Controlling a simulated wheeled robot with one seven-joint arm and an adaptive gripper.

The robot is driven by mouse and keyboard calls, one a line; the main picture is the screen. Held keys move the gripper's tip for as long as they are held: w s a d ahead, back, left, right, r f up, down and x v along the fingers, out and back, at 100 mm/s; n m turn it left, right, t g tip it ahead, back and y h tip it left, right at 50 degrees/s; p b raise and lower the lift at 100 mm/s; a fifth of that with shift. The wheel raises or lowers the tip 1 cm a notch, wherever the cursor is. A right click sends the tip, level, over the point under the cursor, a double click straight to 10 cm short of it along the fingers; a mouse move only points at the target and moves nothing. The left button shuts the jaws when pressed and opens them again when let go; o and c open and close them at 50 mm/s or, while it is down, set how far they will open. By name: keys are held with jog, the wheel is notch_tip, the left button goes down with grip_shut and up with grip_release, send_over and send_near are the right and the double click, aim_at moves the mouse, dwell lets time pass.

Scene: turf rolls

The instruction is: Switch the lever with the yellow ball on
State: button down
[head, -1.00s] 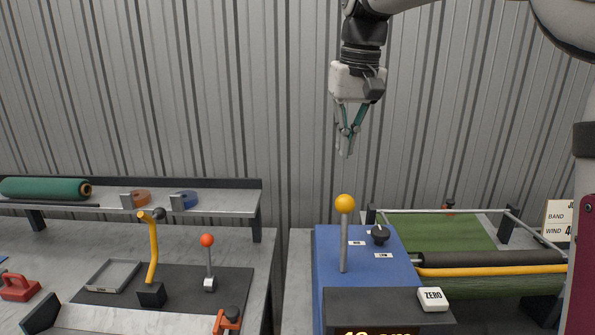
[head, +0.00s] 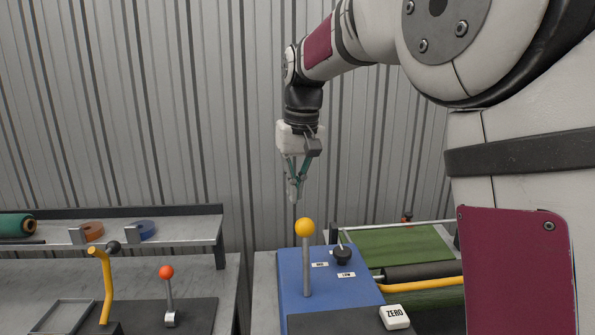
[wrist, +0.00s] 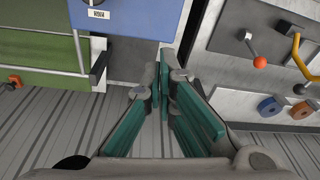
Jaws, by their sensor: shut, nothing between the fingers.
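The lever with the yellow ball (head: 305,227) stands nearly upright on the blue box (head: 291,280). Its grey stem (head: 307,265) rises from the box top. My gripper (head: 295,198) points down in the head view, its fingertips just above the ball in the picture; I cannot tell the gap in depth. In the wrist view my gripper (wrist: 163,58) has its green-padded fingers shut and empty. The blue box (wrist: 130,14) shows at the top there, with a labelled edge. The yellow ball does not show in the wrist view.
A black knob (head: 342,256) and a white ZERO button (head: 394,316) sit right of the lever. A red-ball lever (head: 167,273) and a yellow crank (head: 105,285) stand on the left bench. A green turf bed (head: 395,246) lies behind right.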

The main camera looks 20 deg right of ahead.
jog(key=shift+s+a+f+p, duration=0.1)
jog(key=shift+s+f+p, duration=0.75)
jog(key=shift+s+f, duration=0.8)
jog(key=shift+s+r, duration=0.15)
jog(key=shift+r, duration=0.05)
